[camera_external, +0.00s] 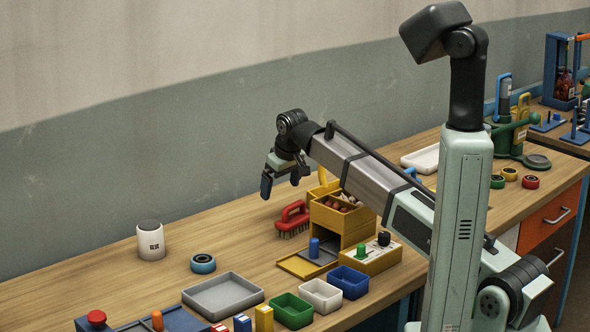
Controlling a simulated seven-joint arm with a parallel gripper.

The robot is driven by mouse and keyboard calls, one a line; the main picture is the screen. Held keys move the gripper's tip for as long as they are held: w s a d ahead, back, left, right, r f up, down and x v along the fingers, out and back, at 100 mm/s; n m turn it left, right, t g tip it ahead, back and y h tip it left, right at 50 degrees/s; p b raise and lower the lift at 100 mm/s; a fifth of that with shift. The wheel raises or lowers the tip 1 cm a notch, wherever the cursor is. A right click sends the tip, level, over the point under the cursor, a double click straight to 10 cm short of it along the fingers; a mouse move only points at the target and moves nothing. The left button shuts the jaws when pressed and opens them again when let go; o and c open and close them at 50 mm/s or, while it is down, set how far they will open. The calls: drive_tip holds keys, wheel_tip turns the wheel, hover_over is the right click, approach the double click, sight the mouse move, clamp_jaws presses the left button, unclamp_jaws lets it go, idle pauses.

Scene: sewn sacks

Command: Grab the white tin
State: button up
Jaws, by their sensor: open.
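The white tin (151,241) is a short white cylinder with a dark top and a small dark mark on its side. It stands upright on the wooden bench, at the left near the wall. My gripper (283,187) is open and empty, pointing down above the bench. It is well to the right of the tin and higher than it, near a red brush. Nothing hides the tin.
A blue-rimmed dark roll (203,263) lies right of the tin, with a grey tray (222,296) in front. A red brush (292,219) and a yellow box (341,217) stand below and right of my gripper.

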drive_tip(key=s+a+r+n+y, duration=0.1)
drive_tip(key=s+a+r+n, duration=0.15)
drive_tip(key=s+a, duration=1.05)
drive_tip(key=n+g+y, duration=0.1)
drive_tip(key=n+g, duration=0.1)
drive_tip(key=n, duration=0.1)
approach(148, 237)
drive_tip(key=w, duration=0.3)
drive_tip(key=x, duration=1.2)
drive_tip(key=shift+w+a, duration=0.15)
drive_tip(key=shift+w, duration=0.1)
drive_tip(key=shift+c, duration=0.3)
drive_tip(key=c, duration=1.3)
drive_tip(key=shift+o, duration=0.2)
